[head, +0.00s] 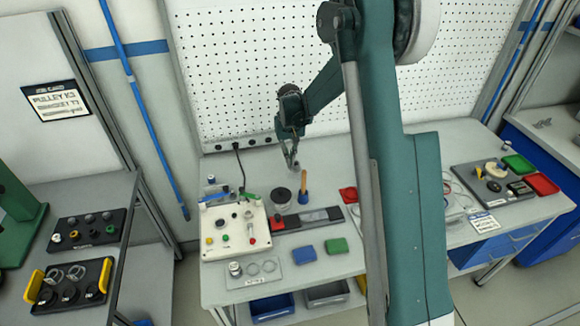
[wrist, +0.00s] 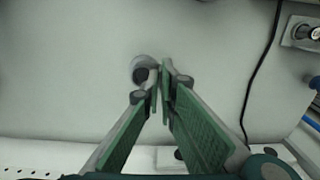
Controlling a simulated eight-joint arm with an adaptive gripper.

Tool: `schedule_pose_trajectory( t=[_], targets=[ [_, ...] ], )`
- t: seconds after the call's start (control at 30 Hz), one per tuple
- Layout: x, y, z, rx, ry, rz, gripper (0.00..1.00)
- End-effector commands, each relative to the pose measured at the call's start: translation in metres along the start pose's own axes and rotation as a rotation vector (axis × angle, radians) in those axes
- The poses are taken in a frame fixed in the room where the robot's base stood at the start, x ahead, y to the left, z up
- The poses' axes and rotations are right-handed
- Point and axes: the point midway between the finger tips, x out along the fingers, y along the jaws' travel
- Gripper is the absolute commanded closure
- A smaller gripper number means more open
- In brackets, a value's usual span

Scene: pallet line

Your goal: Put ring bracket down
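The ring bracket (wrist: 142,71) is a small grey ring with a dark bore. In the wrist view it sits at the fingertips, on their left side. My gripper (wrist: 161,78) has its fingers nearly together, with a thin part of the bracket seemingly between them. In the head view my gripper (head: 292,160) hangs above the back of the middle table, with a small grey piece at its tips. The grip itself is too small to see there. The bracket appears to be off the grey tabletop (head: 330,170).
A white panel (head: 212,240) with coloured knobs stands front left of my gripper. A dark round pot (head: 281,195) and a wooden handle (head: 303,186) stand nearby. Blue (head: 304,252) and green (head: 337,245) trays lie in front. A black cable (wrist: 262,70) crosses the table. The tabletop beneath my gripper looks clear.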

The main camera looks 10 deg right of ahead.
Motion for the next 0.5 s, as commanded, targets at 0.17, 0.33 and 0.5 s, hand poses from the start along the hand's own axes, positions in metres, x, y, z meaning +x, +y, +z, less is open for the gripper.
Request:
schedule_pose_trajectory(
  t=[0.17,0.33,0.5],
  targets=[
    [0.001,0.000,0.000,0.000,0.000,0.000,1.00],
    [0.013,0.000,0.000,0.000,0.000,0.000,1.00],
    [0.030,0.000,0.000,0.000,0.000,0.000,1.00]
  ],
)
